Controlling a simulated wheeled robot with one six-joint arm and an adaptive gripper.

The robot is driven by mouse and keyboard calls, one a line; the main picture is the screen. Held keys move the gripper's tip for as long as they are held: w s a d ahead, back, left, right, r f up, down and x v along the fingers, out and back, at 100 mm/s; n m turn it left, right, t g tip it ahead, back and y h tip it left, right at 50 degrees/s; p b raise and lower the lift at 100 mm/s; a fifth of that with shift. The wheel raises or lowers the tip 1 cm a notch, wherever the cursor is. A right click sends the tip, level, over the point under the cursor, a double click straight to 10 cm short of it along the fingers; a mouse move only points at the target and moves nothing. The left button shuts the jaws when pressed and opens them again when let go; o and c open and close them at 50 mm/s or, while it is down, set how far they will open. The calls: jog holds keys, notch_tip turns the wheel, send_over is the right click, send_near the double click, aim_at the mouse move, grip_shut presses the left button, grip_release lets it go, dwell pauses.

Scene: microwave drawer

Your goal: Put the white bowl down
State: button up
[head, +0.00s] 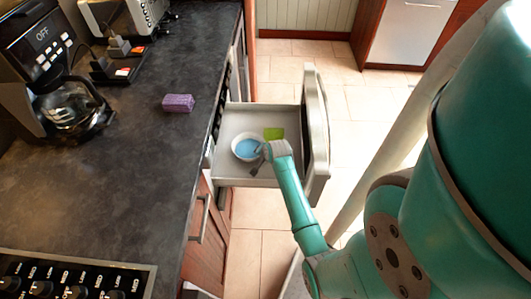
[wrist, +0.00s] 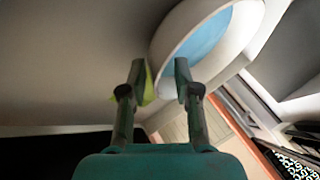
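My gripper (head: 258,158) is at the bowl's right side, low over the drawer. In the wrist view its fingers (wrist: 160,75) stand apart with a visible gap. The right fingertip overlaps the bowl's rim; I cannot tell if it touches. The bowl's underside is hidden.
A green item (head: 274,133) lies in the drawer behind my gripper. The drawer's thick front panel (head: 315,125) stands on the right. On the dark counter (head: 130,170) are a purple block (head: 178,103) and a coffee maker (head: 62,85). Tiled floor is clear beyond the drawer.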

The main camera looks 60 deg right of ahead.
jog(key=v, duration=0.9)
jog(key=s+a+n+t, duration=0.2)
jog(key=s+a+n, duration=0.15)
jog(key=a, duration=0.85)
jog(key=s+a+n+t, duration=0.2)
jog(key=a+n, duration=0.3)
jog(key=a, duration=0.7)
jog(key=s+a+r+n+t+y, duration=0.2)
jog(key=s+a+r+n, duration=0.3)
jog(key=s+a+r, duration=0.2)
jog(key=s+a+r+n+t+y, duration=0.2)
jog(key=s+a+r+n, duration=0.3)
jog(key=r, duration=0.7)
jog(key=s+a+t, duration=0.1)
jog(key=s+a, duration=0.1)
jog(key=s, duration=0.2)
jog(key=shift+s+a+n+y, duration=0.15)
jog(key=shift+s+n+y, duration=0.05)
jog(key=shift+n+y, duration=0.15)
